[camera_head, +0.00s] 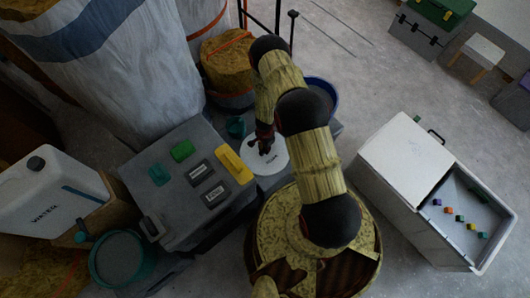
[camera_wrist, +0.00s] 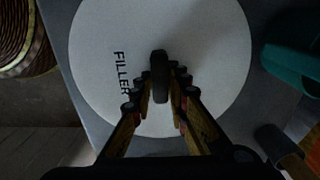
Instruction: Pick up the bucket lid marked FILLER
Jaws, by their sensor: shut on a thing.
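The bucket lid (camera_wrist: 215,45) is a round white disc with FILLER printed in black, and it fills the upper middle of the wrist view. In the head view the lid (camera_head: 275,160) is over a grey surface right of the toolbox. My gripper (camera_wrist: 160,85) is above the middle of the lid, its fingers shut on the dark upright handle (camera_wrist: 160,62). In the head view my gripper (camera_head: 264,140) reaches down to the lid from above. Whether the lid touches the surface below it is not clear.
A blue-rimmed bucket (camera_head: 322,92) is behind my arm. A white water container (camera_head: 45,190) stands far left.

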